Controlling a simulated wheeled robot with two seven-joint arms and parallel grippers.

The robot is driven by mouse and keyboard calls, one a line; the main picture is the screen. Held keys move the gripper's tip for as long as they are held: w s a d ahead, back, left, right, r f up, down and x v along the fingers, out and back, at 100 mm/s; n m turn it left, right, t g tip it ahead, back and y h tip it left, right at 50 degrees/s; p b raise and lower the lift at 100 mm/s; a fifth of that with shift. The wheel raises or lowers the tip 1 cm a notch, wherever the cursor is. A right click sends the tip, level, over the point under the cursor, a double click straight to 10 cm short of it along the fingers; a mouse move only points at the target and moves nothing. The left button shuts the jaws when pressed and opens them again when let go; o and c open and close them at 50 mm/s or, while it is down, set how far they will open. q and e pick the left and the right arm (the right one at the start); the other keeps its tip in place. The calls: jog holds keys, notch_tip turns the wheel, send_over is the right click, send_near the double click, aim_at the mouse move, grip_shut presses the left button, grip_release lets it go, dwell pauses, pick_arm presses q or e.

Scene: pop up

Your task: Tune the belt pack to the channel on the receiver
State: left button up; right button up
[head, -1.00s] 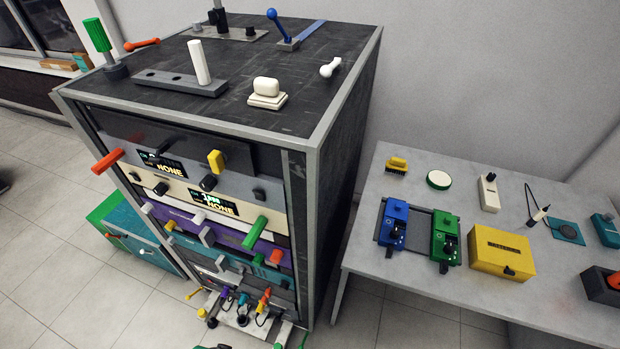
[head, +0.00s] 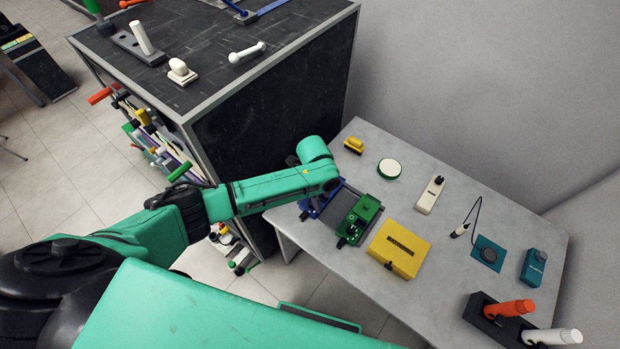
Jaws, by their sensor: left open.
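The blue belt pack (head: 309,209) sits at the left of a dark tray on the table, mostly covered by my green left arm. The green belt pack (head: 360,217) stands beside it in full view. My left gripper (head: 293,160) is at the wrist's end above the blue pack's side of the table; only a dark bit shows, its fingers are hidden, and contact with the pack cannot be told. The receivers are in the rack front (head: 158,140), seen edge-on, so their displays cannot be read. My right gripper is out of view.
The rack's black top (head: 210,60) stands left of the table (head: 440,270). A yellow box (head: 399,249) is right of the green pack.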

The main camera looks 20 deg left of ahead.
pick_arm(q)
jog(key=shift+m+y, duration=0.7)
jog(key=shift+m, duration=0.2)
jog(key=a, duration=0.1)
jog(key=w+a+r, duration=0.2)
jog(key=a, duration=0.1)
jog(key=shift+w, duration=0.1)
jog(key=f+b, duration=0.3)
jog(key=shift+d, duration=0.2)
notch_tip(320, 180, down, 6)
jog(key=b, duration=0.6)
jog(key=shift+a+f, duration=0.1)
jog(key=shift+f, duration=0.05)
jog(key=shift+r, duration=0.25)
jog(key=shift+c, duration=1.3)
jog(key=c, duration=0.5)
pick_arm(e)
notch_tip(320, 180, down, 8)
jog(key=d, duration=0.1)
